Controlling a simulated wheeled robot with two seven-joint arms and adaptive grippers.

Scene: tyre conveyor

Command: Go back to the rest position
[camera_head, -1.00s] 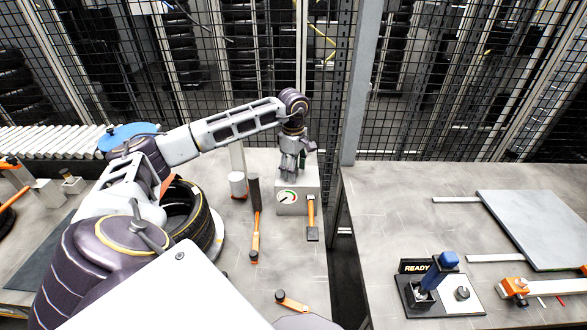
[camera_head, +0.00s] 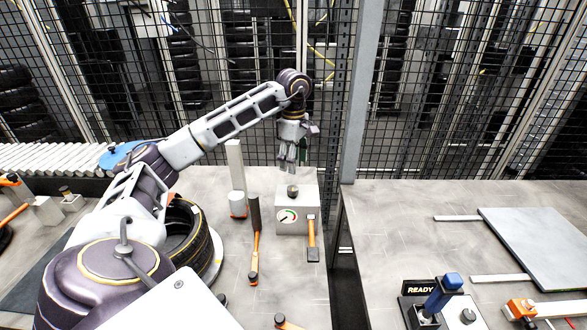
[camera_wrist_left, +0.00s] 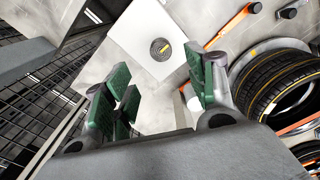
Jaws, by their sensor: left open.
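My left gripper (camera_head: 287,163) hangs pointing down above the grey box with a gauge (camera_head: 296,226), at the back of the left table. In the left wrist view, its green-padded fingers (camera_wrist_left: 158,98) stand apart with nothing between them. A dark round knob (camera_head: 292,191) sits on the box's top, below the fingertips and apart from them. The knob also shows in the left wrist view (camera_wrist_left: 160,49). My right gripper is out of view.
A black tyre (camera_head: 187,235) lies on the left table near my arm. Orange-handled hammers (camera_head: 255,240) lie beside the box. A wire fence (camera_head: 225,100) stands behind. The right table (camera_head: 385,225) carries a READY panel (camera_head: 420,289) with a blue-topped lever and a grey plate (camera_head: 540,245).

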